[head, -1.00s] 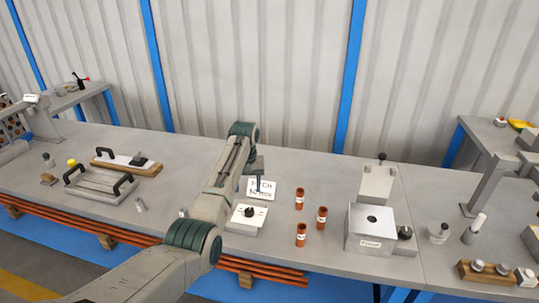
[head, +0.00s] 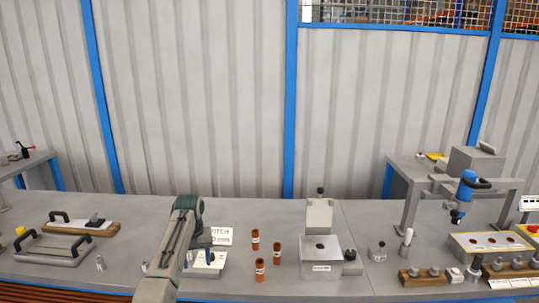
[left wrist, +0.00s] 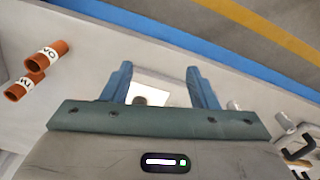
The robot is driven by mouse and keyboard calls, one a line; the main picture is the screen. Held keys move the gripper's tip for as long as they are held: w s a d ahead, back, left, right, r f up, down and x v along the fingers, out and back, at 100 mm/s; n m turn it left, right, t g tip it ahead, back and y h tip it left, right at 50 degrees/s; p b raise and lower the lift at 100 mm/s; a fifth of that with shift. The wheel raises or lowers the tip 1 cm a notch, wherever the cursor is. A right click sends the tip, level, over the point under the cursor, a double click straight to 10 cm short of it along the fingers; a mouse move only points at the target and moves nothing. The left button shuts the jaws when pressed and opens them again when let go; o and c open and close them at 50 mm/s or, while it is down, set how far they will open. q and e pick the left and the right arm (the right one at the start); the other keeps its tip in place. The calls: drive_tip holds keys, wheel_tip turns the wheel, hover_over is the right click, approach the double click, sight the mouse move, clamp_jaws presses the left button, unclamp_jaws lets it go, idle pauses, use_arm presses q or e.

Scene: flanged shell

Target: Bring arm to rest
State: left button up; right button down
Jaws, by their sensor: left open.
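My left arm (head: 172,268) rises from the bottom of the head view, and its folded wrist hangs over the bench. My left gripper (left wrist: 160,85) is open and empty in the left wrist view, its two blue-grey fingers well apart. Below and between the fingers lies a white-topped block with a dark knob (left wrist: 151,94). In the head view this block (head: 205,268) sits just right of my arm, partly covered by it. My right gripper is in neither view.
Several orange labelled cylinders (head: 260,267) stand right of the arm, beside a white sign (head: 222,236). A handled tray (head: 52,249) lies at the left. Bare bench (head: 255,212) lies behind the cylinders.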

use_arm(q)
drive_tip(key=s+a+f, duration=0.1)
drive_tip(key=s+f, duration=0.6)
drive_tip(key=f, duration=0.7)
drive_tip(key=s+a+f+m, duration=0.1)
drive_tip(key=s+a+f, duration=0.1)
drive_tip(key=s+f, duration=0.85)
drive_tip(key=s+a+f, duration=0.1)
drive_tip(key=s+f, duration=0.3)
drive_tip(key=f, duration=1.2)
drive_tip(key=s+a+f, duration=0.1)
drive_tip(key=s+f, duration=0.6)
drive_tip(key=s, duration=0.4)
drive_tip(key=s+a+f, duration=0.1)
drive_tip(key=s+f, duration=0.6)
drive_tip(key=s, duration=0.4)
drive_tip(key=s+a+f+m, duration=0.1)
drive_tip(key=s+f, duration=0.1)
drive_tip(key=s, duration=1.1)
drive_tip(key=s+a+f+m+t, duration=0.1)
drive_tip(key=s+f, duration=0.2)
drive_tip(key=s, duration=1)
drive_tip(key=shift+s+a+y, duration=0.15)
drive_tip(key=shift+s+y, duration=0.05)
drive_tip(key=shift+y, duration=0.2)
